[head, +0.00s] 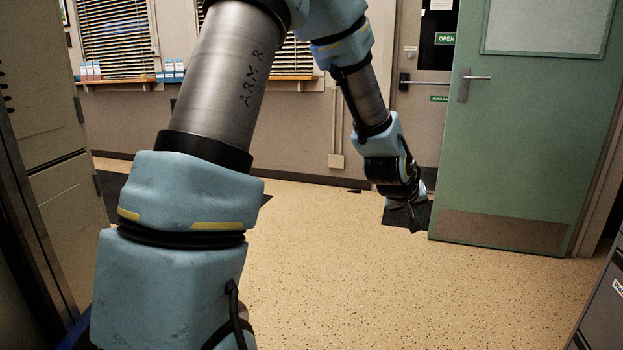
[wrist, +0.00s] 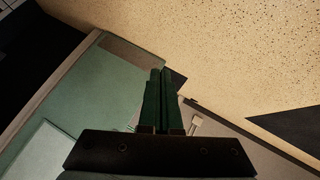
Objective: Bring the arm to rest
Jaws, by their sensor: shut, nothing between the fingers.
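My arm reaches up and forward across the head view, with light blue padded covers and grey tubes. It bends down on the right to my gripper (head: 408,208), which hangs in the air in front of the open green door. In the wrist view my gripper (wrist: 158,75) shows two dark fingers side by side, shut with nothing between them. The fingers touch no object that I can see.
A green door (head: 525,120) stands open on the right, with a lever handle. A grey cabinet (head: 607,300) is at the right edge and a beige locker (head: 60,170) at the left. The speckled floor (head: 340,270) between them is clear. Dark mats lie near the far wall.

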